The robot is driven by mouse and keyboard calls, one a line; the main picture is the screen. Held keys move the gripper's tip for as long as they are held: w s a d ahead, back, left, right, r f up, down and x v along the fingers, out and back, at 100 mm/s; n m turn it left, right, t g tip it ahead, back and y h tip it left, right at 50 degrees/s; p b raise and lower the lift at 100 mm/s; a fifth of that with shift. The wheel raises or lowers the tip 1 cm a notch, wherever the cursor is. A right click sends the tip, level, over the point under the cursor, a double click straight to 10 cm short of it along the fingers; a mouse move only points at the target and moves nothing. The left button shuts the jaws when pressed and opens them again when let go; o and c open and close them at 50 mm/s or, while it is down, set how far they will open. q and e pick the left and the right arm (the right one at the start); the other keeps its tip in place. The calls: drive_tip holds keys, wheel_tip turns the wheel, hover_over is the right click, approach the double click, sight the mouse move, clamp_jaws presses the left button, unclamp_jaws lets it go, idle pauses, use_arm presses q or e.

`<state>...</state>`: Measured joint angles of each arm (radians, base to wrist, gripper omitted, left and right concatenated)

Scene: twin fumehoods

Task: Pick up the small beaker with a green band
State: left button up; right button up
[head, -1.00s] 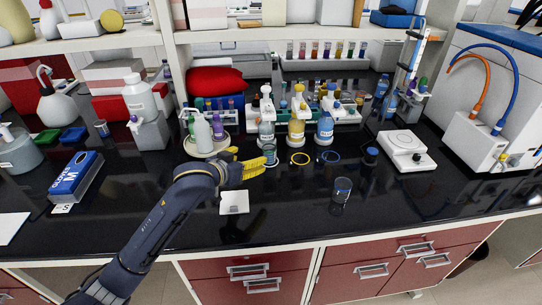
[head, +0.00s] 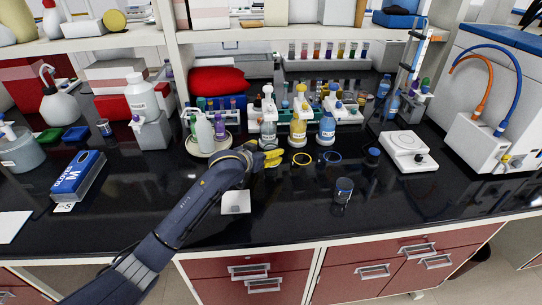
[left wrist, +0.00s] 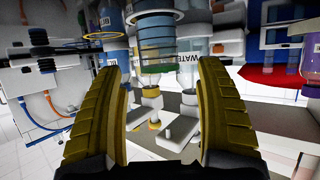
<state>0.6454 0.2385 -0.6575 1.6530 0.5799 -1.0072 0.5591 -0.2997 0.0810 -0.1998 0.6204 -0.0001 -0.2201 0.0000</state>
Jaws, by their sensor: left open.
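There the fingers hide most or all of the beaker. I do not see my right gripper.
Wash bottles with white (head: 268,127), yellow (head: 298,127) and blue (head: 327,127) parts stand just behind. Yellow (head: 301,159) and blue (head: 331,157) rings lie to the right. Another beaker (head: 343,191) stands nearer the front. The front counter is mostly clear.

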sight(274, 147)
use_arm(q)
drive_tip(key=shift+x, duration=2.15)
drive_tip(key=c, duration=1.4)
drive_tip(key=shift+c, duration=0.2)
drive_tip(key=shift+s+r, duration=0.1)
